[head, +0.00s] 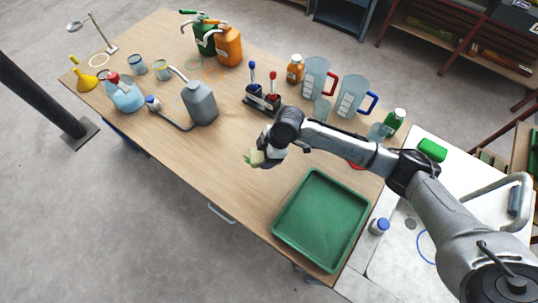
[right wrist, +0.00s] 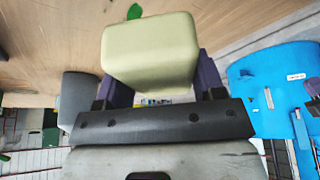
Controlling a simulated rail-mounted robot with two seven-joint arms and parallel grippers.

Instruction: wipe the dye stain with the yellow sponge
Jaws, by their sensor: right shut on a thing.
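A pale yellow sponge (head: 257,157) is held in my right gripper (head: 262,151) over the middle of the wooden table. The sponge fills the space between the fingers in the right wrist view (right wrist: 150,52), and the gripper is shut on it. A green spot also shows on the wood beyond the sponge in the right wrist view (right wrist: 134,11). The sponge and gripper may hide part of it. I cannot tell whether the sponge touches the table. My left gripper is not in view.
A green tray (head: 283,238) lies at the table's front right. The wood left of the tray is clear.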

